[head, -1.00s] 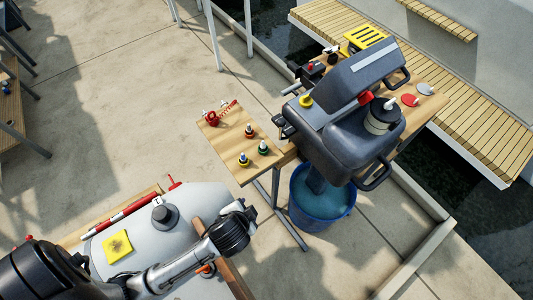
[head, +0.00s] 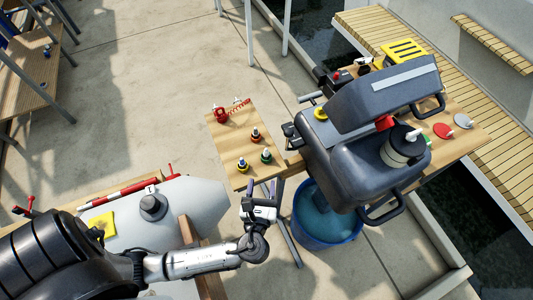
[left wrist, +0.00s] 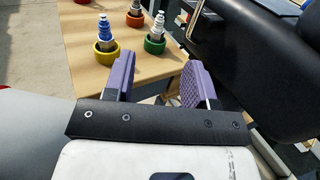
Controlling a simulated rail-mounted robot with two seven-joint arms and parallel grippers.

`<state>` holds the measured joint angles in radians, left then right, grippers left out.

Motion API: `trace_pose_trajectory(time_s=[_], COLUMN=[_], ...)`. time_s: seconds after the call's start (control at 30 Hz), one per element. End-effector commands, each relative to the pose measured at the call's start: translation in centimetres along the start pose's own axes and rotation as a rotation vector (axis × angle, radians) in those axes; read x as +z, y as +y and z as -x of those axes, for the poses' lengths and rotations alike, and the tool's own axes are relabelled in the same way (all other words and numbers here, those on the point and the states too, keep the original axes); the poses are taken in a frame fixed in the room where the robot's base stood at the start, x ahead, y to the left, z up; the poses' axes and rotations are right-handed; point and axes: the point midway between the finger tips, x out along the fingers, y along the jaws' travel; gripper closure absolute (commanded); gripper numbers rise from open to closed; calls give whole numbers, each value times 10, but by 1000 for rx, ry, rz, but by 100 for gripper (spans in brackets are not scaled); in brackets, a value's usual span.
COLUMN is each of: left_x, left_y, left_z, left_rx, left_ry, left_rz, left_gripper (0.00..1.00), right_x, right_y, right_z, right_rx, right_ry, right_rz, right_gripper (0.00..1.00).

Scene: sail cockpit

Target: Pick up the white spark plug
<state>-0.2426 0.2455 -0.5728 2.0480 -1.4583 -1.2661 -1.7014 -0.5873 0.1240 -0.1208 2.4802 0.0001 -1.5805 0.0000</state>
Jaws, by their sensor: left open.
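Several small spark plugs stand upright in coloured ring holders on the small wooden table (head: 222,145). The plug in the green holder (head: 266,157) looks white; it also shows in the left wrist view (left wrist: 158,28). My left gripper (head: 262,187) is open and empty at the table's near edge, short of the holders. In the left wrist view its purple fingers (left wrist: 158,65) point toward the green holder, apart from it.
A large dark outboard motor (head: 345,145) stands close to the right of the table. A blue bucket (head: 325,225) is under it. A red item with a coiled cord (head: 222,114) lies at the table's far end. A grey inflatable tube (head: 195,205) lies at the left.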

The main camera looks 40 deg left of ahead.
Motion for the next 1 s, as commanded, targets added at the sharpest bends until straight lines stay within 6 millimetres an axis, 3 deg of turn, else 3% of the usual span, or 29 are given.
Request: trace_pose_trajectory(time_s=[0.4,0.77,1.0], left_x=[-1,-1,-2], left_y=[0,0,0], left_z=[-63,-86,-118], left_rx=[1,1,1], left_ry=[-2,0,-1], left_rz=[-18,-18,-19], left_gripper=[49,49,49], right_x=[0,1,3], right_y=[-2,-2,0], right_z=[-11,-14,-21], right_rx=[-4,-4,0], right_ry=[8,8,8], right_rz=[-7,-8,-3], right_gripper=[57,57,57])
